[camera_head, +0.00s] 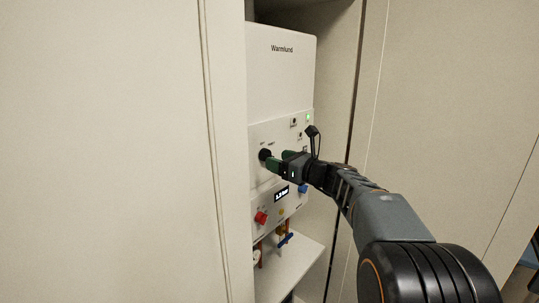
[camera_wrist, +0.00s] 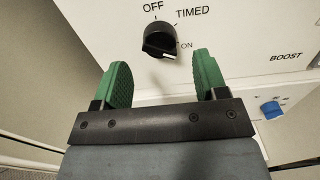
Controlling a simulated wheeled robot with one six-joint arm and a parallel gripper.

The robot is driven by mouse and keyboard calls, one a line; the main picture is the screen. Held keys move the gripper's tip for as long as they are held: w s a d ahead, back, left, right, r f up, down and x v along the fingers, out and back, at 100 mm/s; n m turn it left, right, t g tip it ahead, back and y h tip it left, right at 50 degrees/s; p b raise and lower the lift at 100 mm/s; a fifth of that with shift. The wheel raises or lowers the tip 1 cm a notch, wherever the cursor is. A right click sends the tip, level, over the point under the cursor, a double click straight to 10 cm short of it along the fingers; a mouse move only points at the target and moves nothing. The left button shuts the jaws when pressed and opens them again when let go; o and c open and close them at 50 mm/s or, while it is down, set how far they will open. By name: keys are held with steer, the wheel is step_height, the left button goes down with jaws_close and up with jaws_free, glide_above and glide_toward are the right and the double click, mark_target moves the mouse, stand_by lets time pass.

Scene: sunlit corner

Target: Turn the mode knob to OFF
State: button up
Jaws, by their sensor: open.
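The black mode knob (camera_wrist: 160,38) is on the white panel of the Warmlund boiler (camera_head: 281,75), with OFF printed at its upper left, TIMED at its upper right and ON at its right. Its grip bar lies roughly across, with the right end near ON; which end is the pointer is hard to tell. In the head view the knob (camera_head: 265,154) shows just left of the fingertips. My gripper (camera_wrist: 161,64) is open, its green fingers apart and empty, just below the knob. It also shows in the head view (camera_head: 279,161). I see no contact.
A red knob (camera_head: 261,217), a small display (camera_head: 281,194) and a blue knob (camera_head: 303,188) sit lower on the boiler. The blue knob also shows in the wrist view (camera_wrist: 271,109), below the BOOST label. Cabinet walls flank the boiler closely.

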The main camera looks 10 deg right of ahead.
mark_target(270, 155)
steer(key=shift+p+x, duration=0.35)
steer(key=shift+x, duration=1.6)
steer(key=shift+c, duration=0.3)
steer(key=c, duration=0.8)
steer(key=shift+c, duration=0.3)
